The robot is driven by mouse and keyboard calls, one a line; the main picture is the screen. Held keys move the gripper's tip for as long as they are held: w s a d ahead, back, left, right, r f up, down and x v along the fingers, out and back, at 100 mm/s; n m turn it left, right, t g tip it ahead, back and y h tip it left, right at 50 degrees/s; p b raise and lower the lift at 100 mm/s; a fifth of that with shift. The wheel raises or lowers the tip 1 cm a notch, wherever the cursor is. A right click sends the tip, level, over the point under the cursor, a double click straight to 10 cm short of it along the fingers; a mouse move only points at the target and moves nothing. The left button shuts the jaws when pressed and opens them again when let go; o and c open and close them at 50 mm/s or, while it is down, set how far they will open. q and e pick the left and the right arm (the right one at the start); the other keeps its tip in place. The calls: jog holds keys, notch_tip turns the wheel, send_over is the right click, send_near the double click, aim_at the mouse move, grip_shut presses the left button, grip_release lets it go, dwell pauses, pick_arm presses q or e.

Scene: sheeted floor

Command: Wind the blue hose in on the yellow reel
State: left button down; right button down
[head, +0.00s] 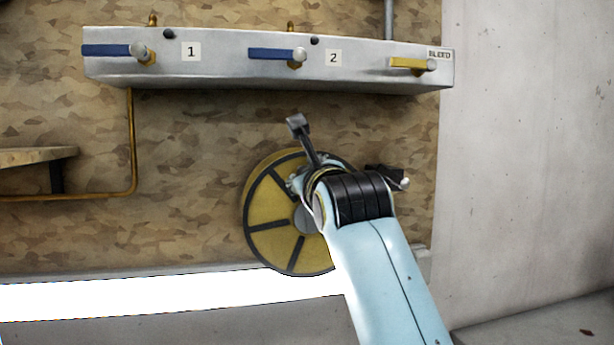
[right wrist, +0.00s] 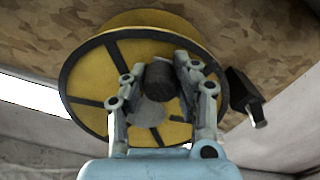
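The yellow reel (head: 268,238) with dark spokes and rim stands against the camouflage-patterned wall. In the right wrist view the reel (right wrist: 95,83) fills the upper middle, with a grey hub. My right gripper (head: 312,185) is in front of the reel's upper right part, largely hidden by its own wrist in the head view. In the right wrist view my right gripper (right wrist: 161,75) has its fingers on both sides of a dark round knob (right wrist: 160,92) in front of the reel and looks closed on it. No blue hose can be made out. My left gripper is out of view.
A grey panel (head: 220,72) above the reel carries two blue levers (head: 105,50) and a yellow lever (head: 408,64). A brass pipe (head: 133,150) runs down at left beside a wooden shelf (head: 35,157). A dark block (right wrist: 240,90) juts out right of the reel.

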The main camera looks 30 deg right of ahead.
jog(key=c, duration=1)
grip_release()
jog(key=shift+f, duration=0.1)
notch_tip(320, 180, up, 10)
jog(key=shift+r, duration=0.1)
